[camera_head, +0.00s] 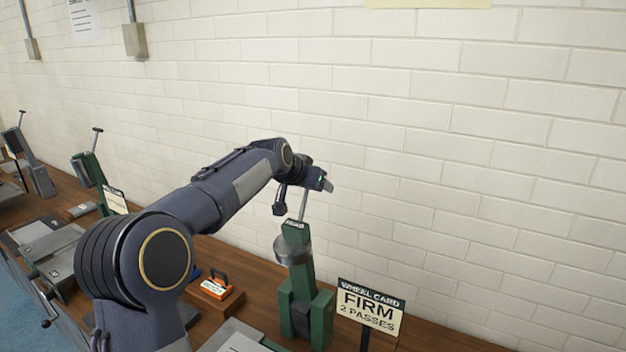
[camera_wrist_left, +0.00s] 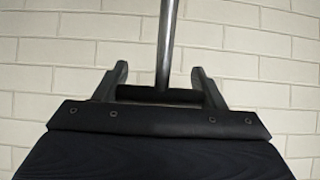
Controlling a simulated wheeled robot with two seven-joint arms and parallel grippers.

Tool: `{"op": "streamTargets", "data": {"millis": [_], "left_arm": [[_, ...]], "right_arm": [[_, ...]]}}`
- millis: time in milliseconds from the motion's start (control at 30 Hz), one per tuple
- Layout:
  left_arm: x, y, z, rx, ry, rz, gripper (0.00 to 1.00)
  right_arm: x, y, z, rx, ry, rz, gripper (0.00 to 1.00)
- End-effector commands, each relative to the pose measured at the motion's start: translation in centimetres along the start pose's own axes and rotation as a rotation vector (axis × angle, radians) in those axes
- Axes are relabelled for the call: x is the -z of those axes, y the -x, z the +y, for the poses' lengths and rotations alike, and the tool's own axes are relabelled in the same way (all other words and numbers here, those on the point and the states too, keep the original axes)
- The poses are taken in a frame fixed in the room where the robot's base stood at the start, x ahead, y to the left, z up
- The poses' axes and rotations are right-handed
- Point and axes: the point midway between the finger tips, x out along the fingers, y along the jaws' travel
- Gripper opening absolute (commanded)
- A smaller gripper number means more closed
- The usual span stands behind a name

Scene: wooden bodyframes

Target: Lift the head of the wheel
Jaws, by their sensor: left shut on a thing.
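The green wheel machine (camera_head: 300,262) stands on the wooden bench, with a round grey wheel (camera_head: 292,249) on its upright head. A thin metal rod (camera_head: 303,206) rises from the top of the head. In the left wrist view the rod (camera_wrist_left: 167,45) ends in a black crossbar handle (camera_wrist_left: 160,95) lying between the fingers. My left gripper (camera_head: 328,186) is at the upper end of the rod and shut on this handle. It also shows in the left wrist view (camera_wrist_left: 161,80). In the head view the handle itself is hidden by the gripper. My right gripper is not in view.
A sign reading "WHEEL CARD FIRM 2 PASSES" (camera_head: 370,308) stands right of the machine. Another green machine (camera_head: 90,172) stands farther left. A white brick wall (camera_head: 450,150) rises close behind.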

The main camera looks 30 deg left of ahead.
Motion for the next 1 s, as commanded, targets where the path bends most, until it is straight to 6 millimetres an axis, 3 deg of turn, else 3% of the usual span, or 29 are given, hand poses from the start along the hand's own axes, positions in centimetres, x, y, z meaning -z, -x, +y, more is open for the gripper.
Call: {"op": "streamTargets", "data": {"millis": [33, 267, 300, 467, 767, 1000], "left_arm": [[-1.1, -0.7, 0.1, -0.005, -0.001, -0.030, 0.23], [-1.1, -0.7, 0.1, -0.004, -0.001, -0.031, 0.23], [-1.1, -0.7, 0.1, -0.004, -0.001, -0.031, 0.65], [-0.9, -0.6, 0.1, -0.004, -0.001, -0.025, 0.85], [-0.6, -0.1, 0.1, -0.003, 0.000, -0.015, 0.85], [-0.6, 3.1, 0.1, -0.002, 0.000, -0.010, 0.85]], "right_arm": [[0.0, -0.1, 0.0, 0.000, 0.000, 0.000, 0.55], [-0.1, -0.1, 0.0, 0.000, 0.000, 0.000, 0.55], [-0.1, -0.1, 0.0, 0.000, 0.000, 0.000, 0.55], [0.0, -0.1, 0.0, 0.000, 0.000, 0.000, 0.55], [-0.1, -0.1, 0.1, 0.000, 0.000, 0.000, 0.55], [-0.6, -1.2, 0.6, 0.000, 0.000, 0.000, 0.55]]}}
